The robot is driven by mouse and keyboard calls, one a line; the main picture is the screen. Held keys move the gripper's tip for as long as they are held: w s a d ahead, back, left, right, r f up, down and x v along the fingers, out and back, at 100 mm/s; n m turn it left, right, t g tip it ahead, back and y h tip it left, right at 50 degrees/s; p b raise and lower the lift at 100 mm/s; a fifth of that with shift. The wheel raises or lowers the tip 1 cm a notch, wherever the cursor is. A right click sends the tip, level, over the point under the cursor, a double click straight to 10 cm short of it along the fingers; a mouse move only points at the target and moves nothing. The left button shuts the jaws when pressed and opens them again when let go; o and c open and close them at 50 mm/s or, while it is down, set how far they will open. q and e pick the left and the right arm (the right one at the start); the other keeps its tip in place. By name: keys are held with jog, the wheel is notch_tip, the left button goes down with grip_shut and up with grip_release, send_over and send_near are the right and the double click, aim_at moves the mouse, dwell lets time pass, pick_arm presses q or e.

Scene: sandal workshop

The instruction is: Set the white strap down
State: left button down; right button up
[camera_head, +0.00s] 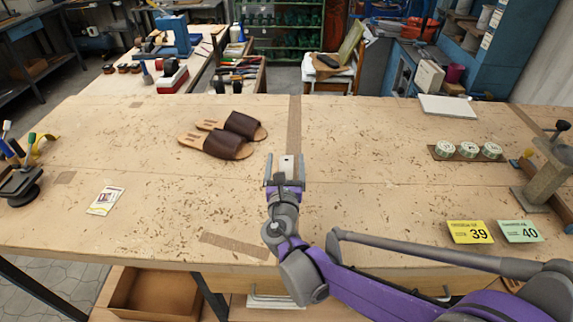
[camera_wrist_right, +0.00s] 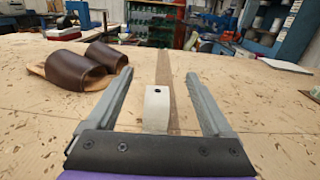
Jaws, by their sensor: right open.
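The white strap (camera_wrist_right: 156,108) is a short pale piece with a dark hole near its far end. In the right wrist view it lies between the two fingers of my right gripper (camera_wrist_right: 165,100), with a clear gap on each side. It also shows in the head view (camera_head: 288,166) between the fingertips. My right gripper (camera_head: 286,172) is open and low over the middle of the workbench (camera_head: 340,150). The strap seems to rest on the bench; its near end is hidden by the gripper's dark body. My left gripper is not in view.
A pair of brown sandals (camera_head: 228,140) lies left of the gripper. A white card (camera_head: 105,201) is at the left. Several round tins (camera_head: 466,150) stand on a board at the right. A yellow card (camera_head: 470,232) and a green card (camera_head: 520,231) lie nearer. The bench around the gripper is clear.

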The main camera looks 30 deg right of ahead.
aim_at(286, 161)
notch_tip(286, 161, down, 4)
jog(key=shift+f+b, duration=0.2)
jog(key=shift+b, duration=0.2)
jog(key=shift+w+d+f, duration=0.3)
jog(key=shift+w+d, duration=0.2)
jog(key=shift+w, duration=0.2)
jog(key=shift+p+x, duration=0.35)
jog(key=shift+x, duration=2.7)
jog(key=shift+s, duration=0.1)
jog(key=shift+c, duration=0.4)
grip_shut()
notch_tip(286, 161, up, 10)
jog(key=shift+f+p, duration=0.1)
jog(key=shift+p, duration=0.55)
